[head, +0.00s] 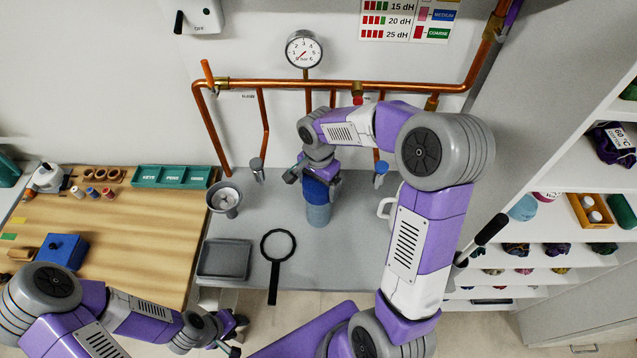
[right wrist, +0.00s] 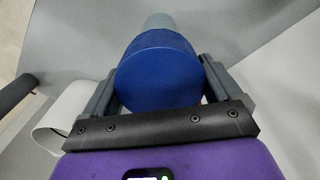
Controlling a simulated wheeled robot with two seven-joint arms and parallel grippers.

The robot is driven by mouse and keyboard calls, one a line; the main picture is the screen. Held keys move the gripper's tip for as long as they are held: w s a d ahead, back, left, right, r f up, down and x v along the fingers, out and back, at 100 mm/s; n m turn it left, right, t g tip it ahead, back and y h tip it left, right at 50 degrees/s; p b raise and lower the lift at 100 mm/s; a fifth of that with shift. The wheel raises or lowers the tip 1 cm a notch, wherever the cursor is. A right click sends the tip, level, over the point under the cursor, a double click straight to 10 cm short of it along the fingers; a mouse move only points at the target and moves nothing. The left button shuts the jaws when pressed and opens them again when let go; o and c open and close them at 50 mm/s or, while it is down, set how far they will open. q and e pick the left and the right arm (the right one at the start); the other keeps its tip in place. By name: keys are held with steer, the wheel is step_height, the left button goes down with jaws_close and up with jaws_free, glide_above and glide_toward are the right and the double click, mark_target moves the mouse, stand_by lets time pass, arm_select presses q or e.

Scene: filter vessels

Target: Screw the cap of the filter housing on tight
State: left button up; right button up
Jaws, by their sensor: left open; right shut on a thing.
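The filter housing (head: 318,214) is a grey-blue cylinder standing upright on the grey counter below the pipes. Its blue cap (head: 315,190) sits at its top, under my right gripper (head: 314,178). In the right wrist view the round blue cap (right wrist: 158,75) is between the two fingers of my right gripper (right wrist: 160,88), which is shut on it. A bit of the paler housing (right wrist: 159,21) shows beyond the cap. Whether the thread is fully seated cannot be seen. My left gripper (head: 232,333) is open and empty at the front, away from the housing.
A black ring-shaped wrench (head: 276,262) and a grey tray (head: 224,259) lie left of the housing. A white mug (head: 388,208) is right of the housing. Copper pipes (head: 330,86) run above the counter along the wall.

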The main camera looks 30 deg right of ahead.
steer(key=shift+f+b, duration=1.2)
stand_by(1.4)
steer(key=o, duration=0.7)
steer(key=shift+r, duration=0.1)
step_height(320, 180, up, 8)
steer(key=shift+f+p, duration=0.2)
steer(key=shift+p, duration=0.35)
